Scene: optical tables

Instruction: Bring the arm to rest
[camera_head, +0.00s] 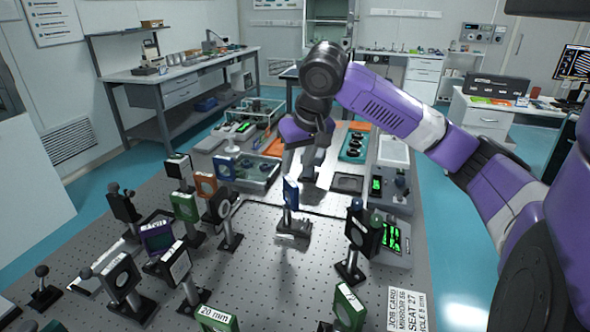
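My purple and black arm (395,105) reaches in from the right over the optical table (265,270), bent down at its dark wrist. My gripper (303,172) points down above the far middle of the table; its fingers look apart, with nothing clearly seen between them. A blue-framed optic (290,194) stands on a grey base (293,229) just below and nearer than the gripper, looking apart from it. The fingertips are small and partly lost against the things behind.
Several mounted optics crowd the table's left side, including a green one (185,207). A dark mount (360,236) and a device with a green display (392,238) stand at right. A job card (407,308) lies near the front right. The front middle is mostly bare.

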